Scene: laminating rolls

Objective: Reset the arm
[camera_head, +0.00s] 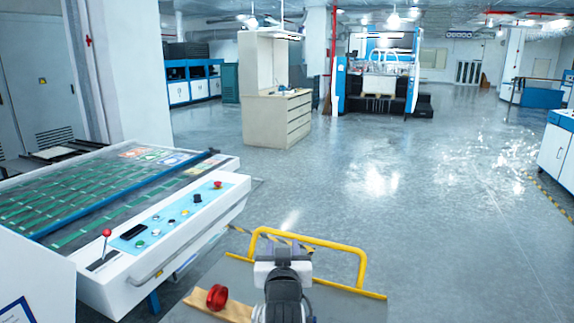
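My arm (284,290) shows at the bottom middle of the head view, dark with a pale block at its far end. It reaches forward over a grey surface with a yellow rail. No fingers can be made out, so I cannot tell whether my gripper is open or shut, or whether it holds anything. No laminating roll can be made out for certain.
A white machine (160,245) with a green-striped bed and a control panel stands close on the left. A red round object (217,297) sits by a wooden strip (205,306) left of my arm. A yellow rail (310,243) stands just ahead. Open floor (400,190) lies beyond.

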